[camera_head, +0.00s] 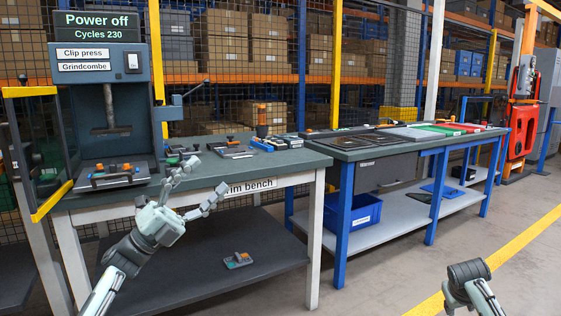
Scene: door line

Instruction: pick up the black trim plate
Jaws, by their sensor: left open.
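Dark flat panels (362,139) lie on top of the blue-legged bench (345,154) at the centre right. A small black flat piece (420,197) lies on that bench's lower shelf. I cannot tell which of these is the black trim plate. My left gripper (207,174) is in front of the trim bench (290,163), its fingers spread wide and nothing between them. It is well to the left of the dark panels. Part of my right arm shows at the lower right, but its gripper is not visible.
A clip press (108,80) with a "Power off" sign stands at the left. Small tools and fixtures (230,149) sit on the trim bench. A blue bin (352,211) is on the right bench's lower shelf. The floor in front of the benches is clear.

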